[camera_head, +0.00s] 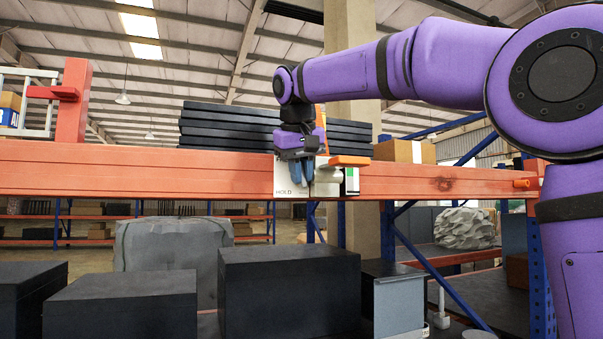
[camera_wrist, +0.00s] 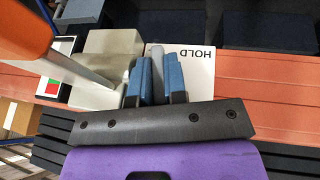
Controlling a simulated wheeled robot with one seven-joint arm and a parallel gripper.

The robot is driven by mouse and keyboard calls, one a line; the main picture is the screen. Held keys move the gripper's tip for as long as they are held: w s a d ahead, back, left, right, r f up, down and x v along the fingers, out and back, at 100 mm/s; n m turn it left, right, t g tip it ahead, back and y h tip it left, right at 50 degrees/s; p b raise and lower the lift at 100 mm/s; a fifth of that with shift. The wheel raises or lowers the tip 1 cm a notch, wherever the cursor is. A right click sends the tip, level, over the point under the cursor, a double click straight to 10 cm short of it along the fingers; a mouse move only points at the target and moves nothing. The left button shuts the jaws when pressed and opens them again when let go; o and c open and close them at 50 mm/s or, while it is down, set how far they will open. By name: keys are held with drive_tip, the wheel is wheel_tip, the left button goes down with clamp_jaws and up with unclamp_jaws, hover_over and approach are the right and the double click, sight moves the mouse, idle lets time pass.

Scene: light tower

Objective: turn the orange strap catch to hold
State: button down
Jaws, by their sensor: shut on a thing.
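My gripper (camera_head: 302,176) is at the front of the orange beam, its blue fingers shut on a narrow grey bar. The wrist view shows this grey bar (camera_wrist: 155,58) between the fingertips. A white plate marked HOLD (camera_head: 287,186) lies behind and beside the fingers; its lettering also shows in the wrist view (camera_wrist: 196,66). An orange catch piece (camera_head: 349,160) sticks out just right of the gripper. In the wrist view this orange piece (camera_wrist: 24,28) is close to the camera, with a pale stem (camera_wrist: 82,77) beside a beige block (camera_wrist: 112,62). How the grey bar joins it is hidden.
A small indicator (camera_head: 352,181) shows green below the orange piece; the wrist view shows green and red on it (camera_wrist: 52,89). The orange beam (camera_head: 130,172) runs across the scene. Black boxes (camera_head: 290,285) stand below it. Black stacked slabs (camera_head: 225,125) lie behind it.

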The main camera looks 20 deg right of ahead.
drive_tip(key=h, duration=0.3)
drive_tip(key=shift+a+f+n, duration=0.1)
drive_tip(key=shift+a+n, duration=0.3)
drive_tip(key=shift+a+f+n+t+h, duration=0.15)
drive_tip(key=shift+f+n+t+h, duration=0.3)
drive_tip(key=shift+h, duration=1.4)
drive_tip(key=shift+a+f+n+t+h, duration=0.25)
drive_tip(key=shift+n+h, duration=0.35)
drive_tip(key=shift+h, duration=1.3)
drive_tip(key=shift+a+f+n+t+h, duration=0.1)
drive_tip(key=shift+f+n+t+h, duration=0.3)
drive_tip(key=shift+h, duration=1.45)
drive_tip(key=shift+r+n, duration=0.1)
drive_tip(key=shift+n, duration=0.15)
drive_tip(key=c, duration=1.4)
unclamp_jaws()
drive_tip(key=shift+c, duration=0.2)
drive_tip(key=v, duration=1)
drive_tip(key=shift+s+a, duration=0.25)
drive_tip(key=shift+a, duration=0.05)
